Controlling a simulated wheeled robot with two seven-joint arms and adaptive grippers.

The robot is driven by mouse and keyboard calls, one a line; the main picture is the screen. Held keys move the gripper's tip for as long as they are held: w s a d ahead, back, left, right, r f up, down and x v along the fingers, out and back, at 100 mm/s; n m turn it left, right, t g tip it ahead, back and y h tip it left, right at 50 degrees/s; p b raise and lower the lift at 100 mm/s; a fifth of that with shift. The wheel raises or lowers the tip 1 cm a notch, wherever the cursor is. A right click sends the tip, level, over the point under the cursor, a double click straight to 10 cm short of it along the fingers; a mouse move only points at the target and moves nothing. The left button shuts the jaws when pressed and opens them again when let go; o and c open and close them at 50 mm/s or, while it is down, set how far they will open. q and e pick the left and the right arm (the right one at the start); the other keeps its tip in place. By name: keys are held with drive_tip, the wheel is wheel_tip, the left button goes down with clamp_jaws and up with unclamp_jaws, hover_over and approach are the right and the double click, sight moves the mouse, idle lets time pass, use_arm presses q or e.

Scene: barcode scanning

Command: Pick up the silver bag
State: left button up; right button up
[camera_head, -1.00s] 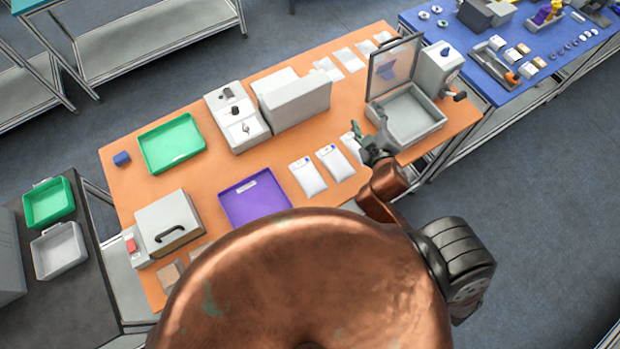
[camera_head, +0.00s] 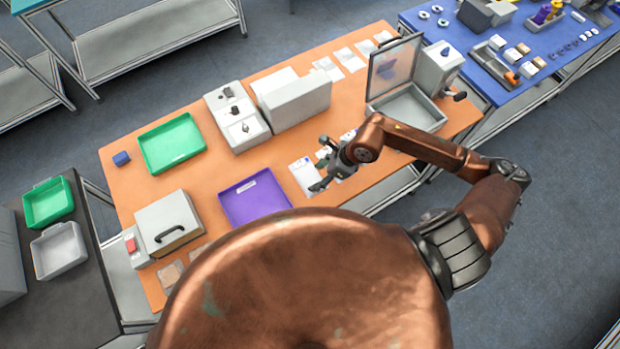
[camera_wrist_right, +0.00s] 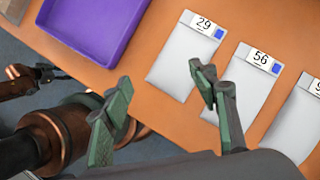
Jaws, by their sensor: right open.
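Several flat silver-white bags lie in a row near the table's front edge. The bag labelled 29 (camera_wrist_right: 185,62) is leftmost in the right wrist view, beside the purple tray; it also shows in the head view (camera_head: 301,173). The bag labelled 56 (camera_wrist_right: 245,90) is to its right. A third bag (camera_wrist_right: 300,120) is cut off by the frame. My right gripper (camera_wrist_right: 160,80) is open and empty above the front of bags 29 and 56, partly covering bag 56. It also shows in the head view (camera_head: 321,168). Dark fingers like my left gripper's (camera_wrist_right: 48,74) show at the wrist view's left; their opening is unclear.
The purple tray (camera_head: 262,212) lies left of the bags. A grey box machine (camera_head: 299,103) stands behind them, and an open-lidded grey box (camera_head: 430,115) is at the right. A green tray (camera_head: 170,150) is farther left. Orange tabletop is bare between them.

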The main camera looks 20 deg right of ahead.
sight(312, 181)
drive_tip(key=d, duration=0.1)
drive_tip(key=d+f+h, duration=0.1)
drive_tip(key=shift+w+d+f, duration=0.15)
drive_tip(key=shift+d+f, duration=0.1)
drive_tip(key=shift+d, duration=0.05)
drive_tip(key=shift+p+x, duration=0.3)
drive_tip(key=shift+x, duration=0.6)
drive_tip(key=p+x, duration=0.1)
drive_tip(key=x, duration=0.1)
drive_tip(key=a+x, duration=0.1)
drive_tip(key=x, duration=0.2)
drive_tip(key=shift+w+r+p, duration=0.15)
drive_tip(key=shift+r+p, duration=0.05)
drive_tip(key=shift+p, duration=0.2)
drive_tip(key=shift+f, duration=0.25)
drive_tip(key=shift+c, duration=0.5)
drive_tip(key=c, duration=1.2)
